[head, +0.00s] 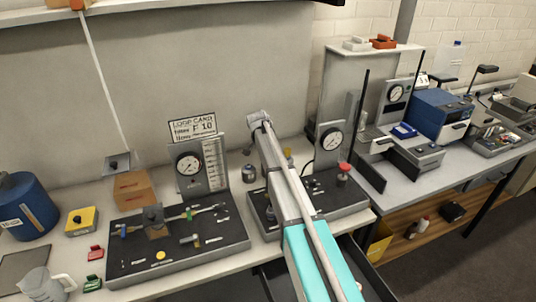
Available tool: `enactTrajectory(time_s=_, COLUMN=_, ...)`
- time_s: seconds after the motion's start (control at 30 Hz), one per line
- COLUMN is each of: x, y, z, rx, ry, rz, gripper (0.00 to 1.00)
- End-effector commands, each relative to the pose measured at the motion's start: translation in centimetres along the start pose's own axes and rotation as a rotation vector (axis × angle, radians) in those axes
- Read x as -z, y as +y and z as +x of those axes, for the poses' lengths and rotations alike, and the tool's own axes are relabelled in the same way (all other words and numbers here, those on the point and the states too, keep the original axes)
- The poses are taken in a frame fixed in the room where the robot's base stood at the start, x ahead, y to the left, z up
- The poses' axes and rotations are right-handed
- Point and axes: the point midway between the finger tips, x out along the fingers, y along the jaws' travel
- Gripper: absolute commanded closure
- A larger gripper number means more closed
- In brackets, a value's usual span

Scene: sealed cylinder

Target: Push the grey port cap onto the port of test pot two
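My arm reaches from the bottom right up to a joint near the middle of the head view. My gripper's fingers cannot be made out. The grey port cap cannot be picked out for sure. A small grey metal cylinder (250,173) stands between the two dark boards, left of my arm. A grey pot with a red top (344,172) stands on the right board (347,197). No label readable here says which is test pot two. My arm hides part of the right board.
The left board (213,262) carries a gauge panel (188,165), fittings and a yellow disc. A blue drum (27,206), yellow box (82,221), brown block (133,190) and clear jug (42,285) stand at left. A second bench with a blue machine (440,115) is at right.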

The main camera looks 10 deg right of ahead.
Motion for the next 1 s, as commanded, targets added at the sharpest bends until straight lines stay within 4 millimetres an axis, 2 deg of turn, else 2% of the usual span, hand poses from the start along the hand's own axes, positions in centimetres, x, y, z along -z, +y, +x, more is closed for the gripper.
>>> enactTrajectory(time_s=0.47, x=-0.22, y=-0.01, z=0.72, rx=0.0, ry=0.0, rz=0.0, gripper=0.99)
enactTrajectory(time_s=0.5, x=-0.19, y=0.0, z=0.63, rx=0.0, ry=0.0, rz=0.0, gripper=0.52)
enactTrajectory(time_s=0.67, x=-0.19, y=0.0, z=0.61, rx=0.0, ry=0.0, rz=0.0, gripper=0.22)
enactTrajectory(time_s=0.7, x=-0.19, y=0.0, z=0.61, rx=0.0, ry=0.0, rz=0.0, gripper=0.19)
enactTrajectory(time_s=1.0, x=-0.18, y=0.01, z=0.62, rx=0.0, ry=0.0, rz=0.0, gripper=0.19)
